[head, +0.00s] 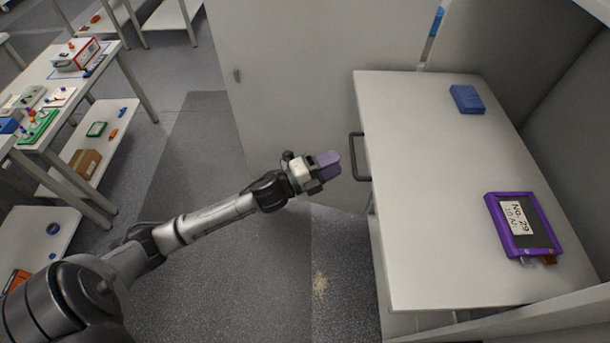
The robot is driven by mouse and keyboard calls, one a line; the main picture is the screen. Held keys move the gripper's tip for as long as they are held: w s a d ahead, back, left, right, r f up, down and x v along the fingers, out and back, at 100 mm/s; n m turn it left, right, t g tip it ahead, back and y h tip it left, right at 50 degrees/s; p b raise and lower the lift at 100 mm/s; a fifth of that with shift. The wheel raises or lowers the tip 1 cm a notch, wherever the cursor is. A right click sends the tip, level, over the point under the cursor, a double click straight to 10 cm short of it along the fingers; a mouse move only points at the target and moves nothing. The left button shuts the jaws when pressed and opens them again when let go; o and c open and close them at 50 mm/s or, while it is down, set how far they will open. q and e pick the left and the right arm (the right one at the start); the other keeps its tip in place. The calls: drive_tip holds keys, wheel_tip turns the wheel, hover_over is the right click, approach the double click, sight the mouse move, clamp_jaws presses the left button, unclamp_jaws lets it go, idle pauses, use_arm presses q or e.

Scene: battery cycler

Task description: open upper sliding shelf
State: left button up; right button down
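The upper sliding shelf (430,200) is a white board at the right of the head view, inside the cycler cabinet. A dark bar handle (354,158) stands out from its left edge. My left gripper (328,168) has purple fingertips and is just left of the handle, with a small gap in the picture. Its fingers are seen from behind and above, so whether they are apart is unclear. It does not appear to hold the handle. My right gripper is not in view.
On the shelf lie a purple-framed battery cell (522,226) labelled No. 29 and a blue block (467,99). A pale cabinet door (290,80) stands behind my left gripper. Tables with small items, including a red-and-white box (75,54), are at far left. Grey floor is open between.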

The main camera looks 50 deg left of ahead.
use_arm(q)
drive_tip(key=v, duration=0.8)
drive_tip(key=shift+b, duration=0.4)
drive_tip(key=s+a+f+n+g+y, duration=0.3)
drive_tip(key=a+f+n+g+y, duration=0.45)
drive_tip(key=n+y, duration=0.6)
drive_tip(key=s+d+f+n+g+h, duration=0.3)
drive_tip(key=s+d+f+g, duration=0.15)
drive_tip(key=s+d, duration=0.5)
drive_tip(key=s+d+f+n+g+h, duration=0.3)
drive_tip(key=s+d+f, duration=0.2)
drive_tip(key=s+d, duration=0.45)
wheel_tip(320, 180, up, 25)
drive_tip(key=a+p, duration=0.1)
drive_tip(key=p, duration=2.4)
drive_tip(key=shift+s+a, duration=0.3)
drive_tip(key=shift+s, duration=0.15)
